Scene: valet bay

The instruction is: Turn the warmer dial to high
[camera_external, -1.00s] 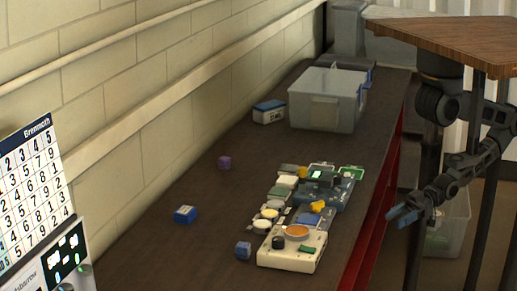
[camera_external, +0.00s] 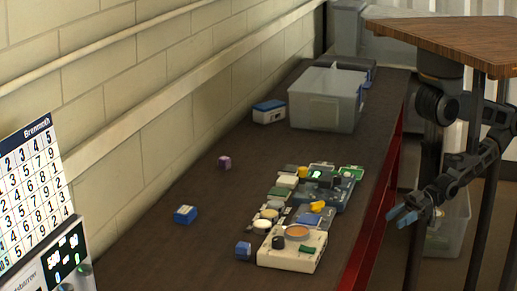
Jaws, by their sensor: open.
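A cream box (camera_external: 288,263) with a round orange plate (camera_external: 298,231) on top sits at the near end of the dark bench; it looks like the warmer. A black round knob (camera_external: 278,243) stands at its left and looks like the dial; its setting is too small to read. A green patch (camera_external: 307,249) is on the box's front right. My gripper (camera_external: 402,216), with blue fingertips, is open and empty. It is off the bench's right edge, to the right of the cream box and apart from it.
Several small modules crowd behind the box, including a yellow knob (camera_external: 317,206). A clear bin (camera_external: 325,113) stands farther back. A wooden tabletop (camera_external: 450,40) overhangs near my arm. The bench's left middle is mostly clear.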

